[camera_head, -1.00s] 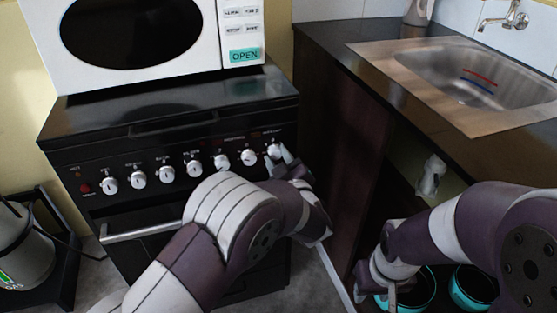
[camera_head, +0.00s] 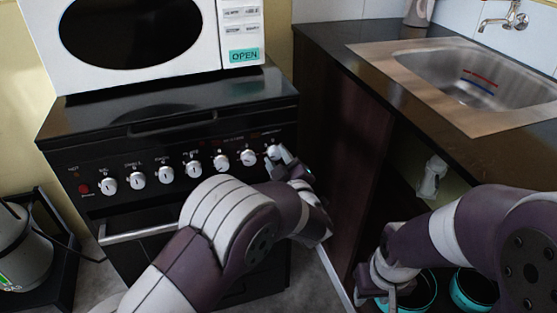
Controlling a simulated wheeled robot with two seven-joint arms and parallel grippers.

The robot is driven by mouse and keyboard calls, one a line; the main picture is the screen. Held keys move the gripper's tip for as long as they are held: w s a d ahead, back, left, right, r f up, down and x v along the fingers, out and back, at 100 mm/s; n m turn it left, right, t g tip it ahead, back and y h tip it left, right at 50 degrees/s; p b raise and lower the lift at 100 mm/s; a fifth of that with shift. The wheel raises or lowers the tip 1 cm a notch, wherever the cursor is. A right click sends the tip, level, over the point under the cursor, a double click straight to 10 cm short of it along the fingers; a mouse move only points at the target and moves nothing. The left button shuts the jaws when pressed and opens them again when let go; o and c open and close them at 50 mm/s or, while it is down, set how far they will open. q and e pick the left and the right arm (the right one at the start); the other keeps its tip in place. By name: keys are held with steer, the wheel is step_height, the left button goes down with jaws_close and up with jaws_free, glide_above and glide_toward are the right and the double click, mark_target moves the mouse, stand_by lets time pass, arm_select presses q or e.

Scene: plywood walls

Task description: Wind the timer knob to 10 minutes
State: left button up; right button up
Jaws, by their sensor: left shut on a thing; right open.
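The black stove (camera_head: 120,150) has a front panel with a row of white knobs. The rightmost knob (camera_head: 273,152) is at the panel's right end, by the oven's right edge. My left gripper (camera_head: 281,158) is at this rightmost knob with its fingers shut on it; the fingers hide part of the knob. The knob's pointer and scale are too small to read. Another white knob (camera_head: 248,158) is just left of it. My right gripper (camera_head: 380,297) is low at the right, open, away from the stove, in front of the lower cabinet.
A white microwave (camera_head: 235,20) stands on the stove top. A dark counter with a steel sink (camera_head: 480,75) is at the right. Teal-rimmed pots (camera_head: 472,290) are beneath it, near my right arm. A grey gas cylinder (camera_head: 28,250) stands at the left.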

stand_by(1.7)
stand_by(0.3)
arm_select(q)
steer(key=o, duration=1)
steer(key=shift+o, duration=0.2)
steer(key=shift+f, duration=0.1)
